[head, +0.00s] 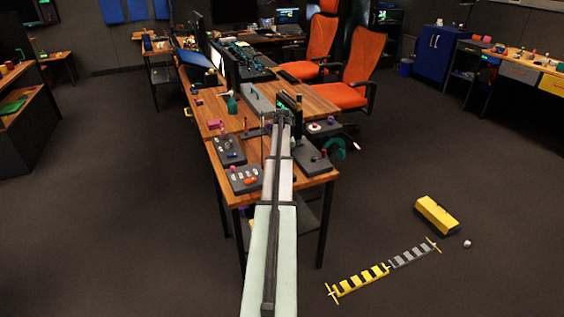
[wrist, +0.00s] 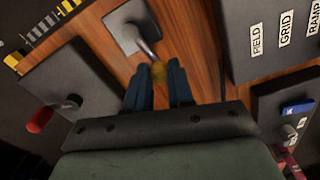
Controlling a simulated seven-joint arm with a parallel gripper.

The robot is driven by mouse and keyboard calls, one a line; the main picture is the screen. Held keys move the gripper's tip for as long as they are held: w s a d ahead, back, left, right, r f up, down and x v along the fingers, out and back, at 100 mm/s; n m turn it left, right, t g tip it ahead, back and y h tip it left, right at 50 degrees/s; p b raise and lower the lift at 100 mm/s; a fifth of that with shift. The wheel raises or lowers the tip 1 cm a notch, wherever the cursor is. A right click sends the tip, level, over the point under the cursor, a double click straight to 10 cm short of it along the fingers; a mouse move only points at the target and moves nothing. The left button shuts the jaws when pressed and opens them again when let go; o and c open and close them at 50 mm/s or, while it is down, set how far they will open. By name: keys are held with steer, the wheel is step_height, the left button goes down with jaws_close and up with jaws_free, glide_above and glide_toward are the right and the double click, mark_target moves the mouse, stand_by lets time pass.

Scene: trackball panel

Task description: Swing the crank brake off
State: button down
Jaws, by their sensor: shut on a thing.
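In the wrist view, a small lever with a metal shaft (wrist: 148,50) and a dull yellow knob (wrist: 159,71) rises from a light grey base plate (wrist: 124,28) on the wooden bench top. I take it for the crank brake, though no label on it is readable. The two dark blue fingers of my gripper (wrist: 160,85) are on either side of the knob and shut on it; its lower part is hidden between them. A crank with a red handle (wrist: 40,120) sits on a dark panel (wrist: 80,75) to the left. In the head view, my arm hides the lever.
In the wrist view, a dark panel (wrist: 262,50) labelled FIELD, GRID and RAMP stands at right. Below it is a panel with a blue switch (wrist: 297,108). In the head view, several dark panels crowd the bench (head: 225,125).

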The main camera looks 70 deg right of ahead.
steer(key=c, duration=1)
jaws_free()
step_height(320, 180, up, 14)
steer(key=shift+f, duration=0.1)
stand_by(0.4)
